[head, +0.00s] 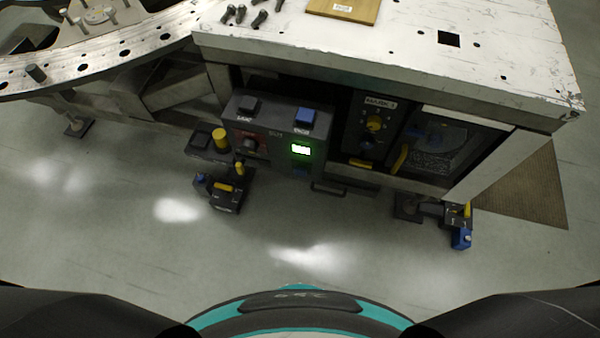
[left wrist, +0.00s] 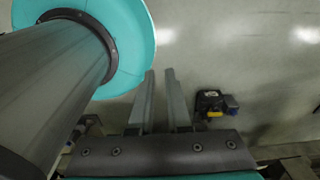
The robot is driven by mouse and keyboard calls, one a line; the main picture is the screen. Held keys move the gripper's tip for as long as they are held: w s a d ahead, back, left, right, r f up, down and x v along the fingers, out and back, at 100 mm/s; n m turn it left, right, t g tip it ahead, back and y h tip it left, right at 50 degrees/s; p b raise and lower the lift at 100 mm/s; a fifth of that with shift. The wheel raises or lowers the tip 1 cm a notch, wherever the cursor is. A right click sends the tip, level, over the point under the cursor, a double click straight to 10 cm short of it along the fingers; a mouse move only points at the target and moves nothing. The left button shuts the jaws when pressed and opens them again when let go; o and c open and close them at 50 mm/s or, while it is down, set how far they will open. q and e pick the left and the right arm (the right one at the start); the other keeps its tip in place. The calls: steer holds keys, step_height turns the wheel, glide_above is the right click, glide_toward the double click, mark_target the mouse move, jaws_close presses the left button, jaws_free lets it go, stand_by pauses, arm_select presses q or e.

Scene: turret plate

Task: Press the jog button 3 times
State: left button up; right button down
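A dark control box (head: 277,138) hangs under the front edge of the white table in the head view. On its top face are a blue button (head: 305,118) at right and a black button (head: 248,106) at left. Each has a small label, too blurred to read surely, so I cannot tell which is the jog button. A lit green display (head: 301,150) is on its front. My left gripper (left wrist: 160,72) shows in the left wrist view, its two fingers apart with nothing between them, above the floor. Neither gripper shows in the head view.
A metal turret ring (head: 110,52) is at the upper left. The white table (head: 400,50) holds bolts (head: 240,14) and a wooden board (head: 343,9). A panel with yellow knobs (head: 375,123) is right of the box. Table feet stand on the floor.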

arm_select(q)
steer(key=shift+w, duration=0.1)
jaws_close()
stand_by(0.6)
step_height(320, 180, down, 5)
steer(key=b, duration=0.5)
